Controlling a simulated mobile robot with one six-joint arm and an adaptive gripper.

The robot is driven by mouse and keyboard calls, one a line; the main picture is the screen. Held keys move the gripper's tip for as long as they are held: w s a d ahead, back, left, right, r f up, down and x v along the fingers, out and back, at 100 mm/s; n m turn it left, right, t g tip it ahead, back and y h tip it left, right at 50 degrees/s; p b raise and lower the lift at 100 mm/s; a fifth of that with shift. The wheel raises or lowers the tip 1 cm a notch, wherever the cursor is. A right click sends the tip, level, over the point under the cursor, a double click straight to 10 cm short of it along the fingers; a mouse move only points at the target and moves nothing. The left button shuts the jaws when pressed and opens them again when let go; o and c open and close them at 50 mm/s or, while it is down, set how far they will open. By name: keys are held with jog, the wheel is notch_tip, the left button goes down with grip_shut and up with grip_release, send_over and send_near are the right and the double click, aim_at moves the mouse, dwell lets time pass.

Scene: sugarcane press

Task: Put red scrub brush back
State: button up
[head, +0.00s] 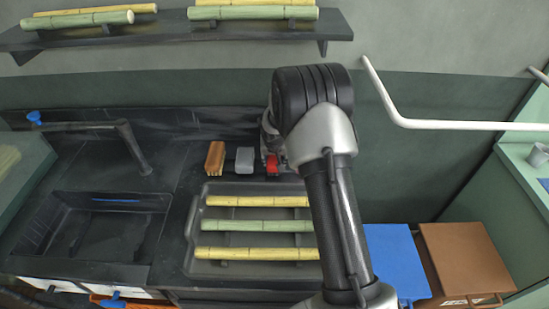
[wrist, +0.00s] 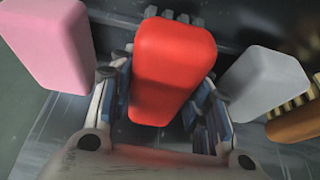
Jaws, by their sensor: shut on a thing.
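The red scrub brush (wrist: 174,65) fills the middle of the wrist view, between the two fingers of my gripper (wrist: 165,105). The fingers are shut on its sides. Grey bristles show at its far edge. In the head view the red brush (head: 271,164) is at the back of the counter, right of a grey brush (head: 245,160) and a brown brush (head: 215,158). My arm hides most of my gripper there. In the wrist view a pink block (wrist: 48,50) is at the left and the grey brush (wrist: 265,83) at the right, both apart from the red one.
A dark tray (head: 195,225) with several cane stalks lies in front of the brushes. A sink (head: 95,235) with a tap is to the left. A shelf (head: 165,34) with cane hangs above. A blue box (head: 395,260) and a brown box (head: 465,258) stand at the right.

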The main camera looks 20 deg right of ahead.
jog(key=o, duration=1)
jog(key=shift+r+p, duration=0.45)
jog(key=shift+p, duration=0.05)
jog(key=s+a+r+p, duration=0.1)
jog(key=s+a+r, duration=0.1)
jog(key=s+r, duration=0.35)
jog(key=s+a+r+n+p, duration=0.1)
jog(key=s+r, duration=0.1)
jog(key=r, duration=0.7)
jog(key=s+a+r+p, duration=0.2)
jog(key=s+r, duration=0.2)
jog(key=r, duration=0.4)
jog(key=s+a+r+n, duration=0.1)
jog(key=s+a+r, duration=0.1)
jog(key=s, duration=0.7)
jog(key=s+a+r+n+y, duration=0.1)
jog(key=s+a+r, duration=0.2)
jog(key=s, duration=0.7)
jog(key=s+a+r+n, duration=0.1)
jog(key=s+a+r, duration=0.2)
jog(key=s, duration=0.7)
jog(key=shift+r+n+y, duration=0.3)
jog(key=shift+r+y, duration=0.1)
